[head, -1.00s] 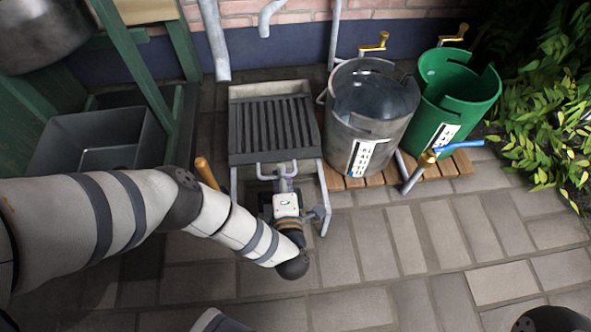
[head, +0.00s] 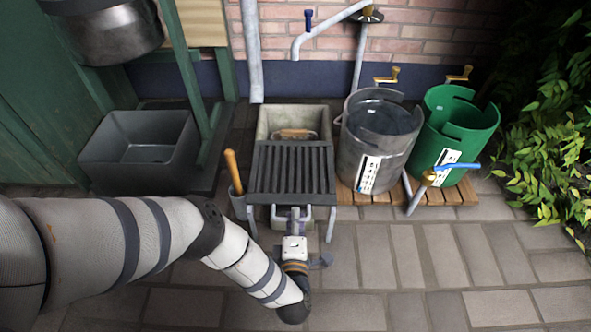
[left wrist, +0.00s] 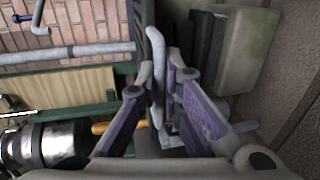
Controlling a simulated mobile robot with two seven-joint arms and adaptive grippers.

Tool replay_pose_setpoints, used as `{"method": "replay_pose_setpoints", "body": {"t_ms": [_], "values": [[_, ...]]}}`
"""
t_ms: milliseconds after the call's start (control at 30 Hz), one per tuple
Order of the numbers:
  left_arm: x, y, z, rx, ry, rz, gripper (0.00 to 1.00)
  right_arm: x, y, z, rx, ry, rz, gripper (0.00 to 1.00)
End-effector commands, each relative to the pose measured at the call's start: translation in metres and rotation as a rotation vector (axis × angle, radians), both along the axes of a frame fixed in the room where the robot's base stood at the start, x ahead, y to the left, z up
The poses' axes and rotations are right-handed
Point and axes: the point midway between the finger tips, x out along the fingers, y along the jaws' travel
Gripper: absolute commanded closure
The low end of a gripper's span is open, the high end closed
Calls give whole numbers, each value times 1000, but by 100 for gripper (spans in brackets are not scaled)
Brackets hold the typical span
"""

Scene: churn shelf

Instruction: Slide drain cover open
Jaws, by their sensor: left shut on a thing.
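The drain cover (head: 292,168) is a dark slatted grate over a pale stone basin (head: 262,120) in the middle of the head view. It covers the front of the basin; the back part is open and shows a wooden-backed brush (head: 296,134) inside. My left gripper (head: 294,217) is at the cover's near edge, shut on its light grey handle (left wrist: 156,82). In the left wrist view the handle lies between my two purple fingers (left wrist: 161,90). The contact itself is partly hidden. My right gripper is not in view.
A grey tap (head: 330,25) hangs above the basin. A metal churn (head: 388,130) and a green churn (head: 465,125) stand at right on wooden slats (head: 357,194). A wooden-handled tool (head: 233,170) stands just left of the cover. A grey tub (head: 140,145) is further left. The near paving is clear.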

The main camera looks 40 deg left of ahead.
Motion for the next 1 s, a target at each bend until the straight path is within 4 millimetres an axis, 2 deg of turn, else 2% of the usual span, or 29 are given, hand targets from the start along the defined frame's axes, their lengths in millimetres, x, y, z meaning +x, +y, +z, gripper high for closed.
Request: {"method": "replay_pose_setpoints", "body": {"t_ms": [600,633,700,1000], "values": [[-4,-3,0,1,-1,0,100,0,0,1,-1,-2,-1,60],[-4,-3,0,1,-1,0,86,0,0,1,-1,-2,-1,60],[-4,-3,0,1,-1,0,72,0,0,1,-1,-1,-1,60],[-5,-4,0,0,0,0,72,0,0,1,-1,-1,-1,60]]}}
